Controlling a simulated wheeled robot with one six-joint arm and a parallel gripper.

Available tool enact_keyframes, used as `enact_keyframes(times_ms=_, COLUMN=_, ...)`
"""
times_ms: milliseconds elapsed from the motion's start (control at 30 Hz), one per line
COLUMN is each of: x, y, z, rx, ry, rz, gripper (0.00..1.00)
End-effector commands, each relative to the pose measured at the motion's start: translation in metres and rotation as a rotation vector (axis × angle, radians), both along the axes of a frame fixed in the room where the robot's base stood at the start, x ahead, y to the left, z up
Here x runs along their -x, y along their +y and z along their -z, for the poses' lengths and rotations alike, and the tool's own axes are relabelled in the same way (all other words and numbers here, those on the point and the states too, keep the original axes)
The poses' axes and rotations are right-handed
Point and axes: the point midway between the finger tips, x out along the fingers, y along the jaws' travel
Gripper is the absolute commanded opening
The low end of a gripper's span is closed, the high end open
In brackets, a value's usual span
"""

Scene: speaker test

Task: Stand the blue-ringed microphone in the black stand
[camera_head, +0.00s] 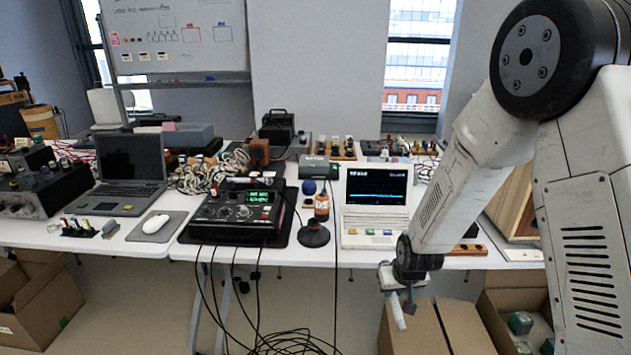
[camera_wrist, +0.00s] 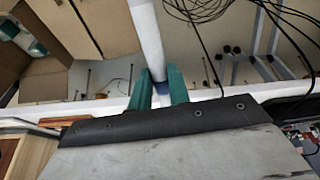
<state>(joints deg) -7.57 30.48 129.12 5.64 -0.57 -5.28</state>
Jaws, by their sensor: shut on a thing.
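My gripper (camera_head: 404,299) hangs in front of the table's front edge, below the table top. In the wrist view its two green fingers (camera_wrist: 161,88) are shut on a white, rod-like microphone (camera_wrist: 146,36). A blue ring (camera_wrist: 158,86) shows on it between the fingers. In the head view the microphone (camera_head: 398,315) points down, slightly tilted. The black stand (camera_head: 313,237) has a round base on the table near the front edge, left of my gripper. A blue ball (camera_head: 309,187) and an orange-brown bottle-like thing (camera_head: 321,207) show just above it; whether they touch it cannot be told.
A white laptop-like device (camera_head: 376,205) stands right of the stand, a black mixer (camera_head: 240,212) left of it. Black cables (camera_head: 270,340) hang to the floor. A wooden box (camera_head: 512,215) is at the right.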

Motion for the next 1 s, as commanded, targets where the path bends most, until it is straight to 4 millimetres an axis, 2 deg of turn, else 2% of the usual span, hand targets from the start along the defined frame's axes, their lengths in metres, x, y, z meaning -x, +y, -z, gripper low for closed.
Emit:
enact_keyframes(times_ms=167, x=-0.004, y=0.013, z=0.001, rx=-0.004, ry=-0.043, rz=-0.022, gripper=0.00)
enact_keyframes(times_ms=267, x=-0.011, y=0.031, z=0.001, rx=-0.014, ry=-0.104, rz=-0.050, gripper=0.00)
enact_keyframes(times_ms=433, x=-0.030, y=0.072, z=-0.004, rx=-0.043, ry=-0.243, rz=-0.107, gripper=0.00)
enact_keyframes(times_ms=567, x=-0.051, y=0.111, z=-0.016, rx=-0.077, ry=-0.374, rz=-0.157, gripper=0.00)
enact_keyframes(times_ms=667, x=-0.068, y=0.144, z=-0.033, rx=-0.111, ry=-0.490, rz=-0.192, gripper=0.00)
enact_keyframes(times_ms=800, x=-0.086, y=0.183, z=-0.069, rx=-0.161, ry=-0.650, rz=-0.227, gripper=0.00)
enact_keyframes(times_ms=900, x=-0.094, y=0.200, z=-0.095, rx=-0.191, ry=-0.747, rz=-0.237, gripper=0.00)
enact_keyframes(times_ms=1000, x=-0.100, y=0.209, z=-0.121, rx=-0.214, ry=-0.833, rz=-0.237, gripper=0.00)
